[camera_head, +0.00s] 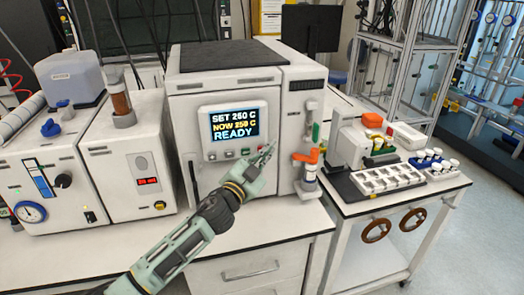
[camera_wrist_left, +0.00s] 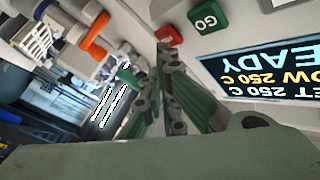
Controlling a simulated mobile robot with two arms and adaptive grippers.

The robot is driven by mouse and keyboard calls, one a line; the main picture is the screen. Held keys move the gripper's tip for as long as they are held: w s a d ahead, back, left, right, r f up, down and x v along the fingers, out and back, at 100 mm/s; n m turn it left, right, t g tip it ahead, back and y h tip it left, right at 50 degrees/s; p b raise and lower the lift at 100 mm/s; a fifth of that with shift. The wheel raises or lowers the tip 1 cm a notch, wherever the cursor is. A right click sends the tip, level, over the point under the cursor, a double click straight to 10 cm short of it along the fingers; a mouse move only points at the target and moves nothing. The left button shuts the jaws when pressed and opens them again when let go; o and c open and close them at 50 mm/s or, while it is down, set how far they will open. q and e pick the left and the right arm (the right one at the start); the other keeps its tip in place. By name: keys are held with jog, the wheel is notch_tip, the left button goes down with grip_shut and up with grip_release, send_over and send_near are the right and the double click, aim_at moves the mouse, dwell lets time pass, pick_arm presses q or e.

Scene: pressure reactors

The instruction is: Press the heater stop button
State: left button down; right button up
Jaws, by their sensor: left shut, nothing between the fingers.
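The heater is a white cabinet (camera_head: 187,110) with a dark display (camera_head: 234,125) reading SET 250 C, NOW 250 C, READY. A row of small buttons lies under the display. The red button (camera_wrist_left: 168,35), which I take for the stop button, sits beside the green GO button (camera_wrist_left: 208,17) in the left wrist view. The green button also shows in the head view (camera_head: 245,151). My left gripper (camera_head: 266,151) is shut and empty, its tips at the red button. I cannot tell whether they touch it. My right gripper is in neither view.
An orange-topped valve (camera_head: 306,156) stands just right of my left gripper. Other instruments (camera_head: 125,160) stand at the left. A cart with a vial tray (camera_head: 388,178) stands at the right. The bench front (camera_head: 270,215) is mostly clear.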

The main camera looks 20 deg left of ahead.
pick_arm(q)
jog(key=shift+w+a, duration=0.2)
jog(key=shift+w, duration=0.1)
dwell(0.5)
jog(key=shift+s, duration=0.1)
jog(key=shift+s+d, duration=0.4)
jog(key=shift+s, duration=0.2)
jog(key=s+d, duration=0.1)
jog(key=s, duration=0.1)
jog(key=s+d+p, duration=0.1)
jog(key=s, duration=0.1)
jog(key=shift+d, duration=0.4)
dwell(0.6)
